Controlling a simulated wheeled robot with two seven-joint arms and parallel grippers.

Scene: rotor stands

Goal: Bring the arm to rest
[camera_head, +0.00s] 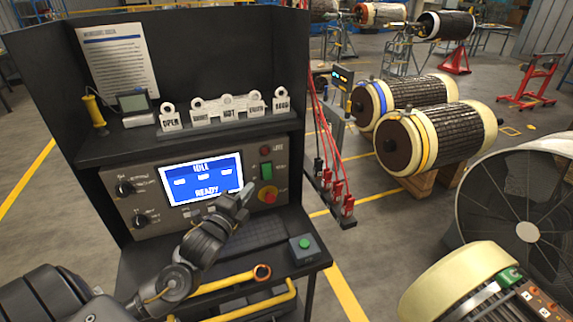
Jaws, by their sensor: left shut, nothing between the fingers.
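My left arm comes in from the lower left and reaches over the console's lower shelf. My left gripper (243,196) is shut and empty, with its fingertips just in front of the lower right corner of the blue screen (203,178), which reads IDLE and READY. I cannot tell whether the fingertips touch the panel. The control panel (146,190) has dark knobs at the left, and red and green buttons and a red knob on yellow at the right. My right gripper is not in view.
A small box with a green button (305,243) sits on the lower shelf (262,232). A yellow rail (235,307) runs below. Several label tags stand on the upper shelf. Red cables (335,165) hang at right. Rotors (440,136) and a large fan (525,205) stand beyond on the floor.

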